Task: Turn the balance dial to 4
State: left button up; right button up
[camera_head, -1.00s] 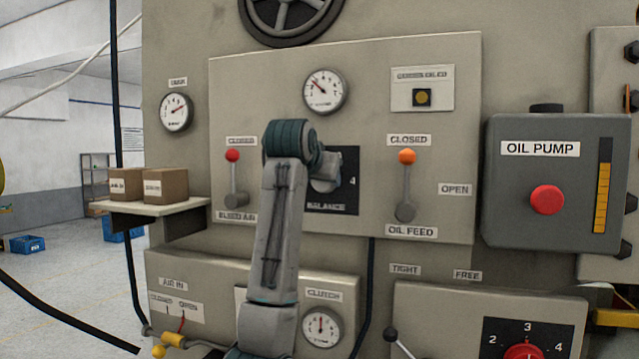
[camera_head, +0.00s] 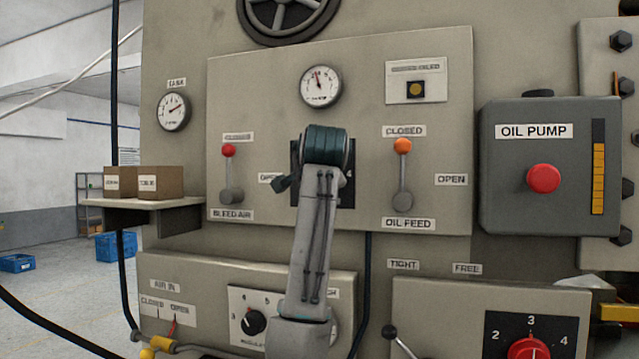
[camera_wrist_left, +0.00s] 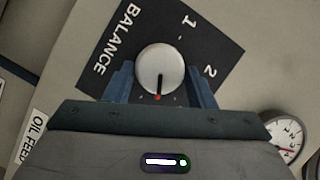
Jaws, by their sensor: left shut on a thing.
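The balance dial (camera_wrist_left: 160,68) is a round silver knob with a dark line and red tip, on a black plate (camera_wrist_left: 222,55) marked BALANCE. In the left wrist view its red tip points down the picture, towards my gripper body. The numerals 1 and 2 show there; the numeral at the tip is hidden by the gripper. My left gripper (camera_wrist_left: 162,88) is shut on the knob, with one blue finger on each side. In the head view my left arm covers the knob and most of the plate (camera_head: 348,196). My right gripper is in neither view.
A red-knobbed lever (camera_head: 229,172) and an orange-knobbed lever (camera_head: 402,172) flank the dial. A round gauge (camera_head: 321,87) is above it. The oil pump box (camera_head: 543,190) with its red button is at right. Lower panels carry more dials.

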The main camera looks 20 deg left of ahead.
pick_arm(q)
jog(key=m+b, duration=0.1)
jog(key=m+t+y+b, duration=0.1)
jog(key=m, duration=0.1)
jog(key=m+b, duration=0.1)
jog(key=b, duration=0.1)
jog(key=shift+d+f+m+t, duration=0.1)
jog(key=shift+f+m+t, duration=0.2)
jog(key=shift+m, duration=0.1)
jog(key=shift+r, duration=0.1)
jog(key=o, duration=1)
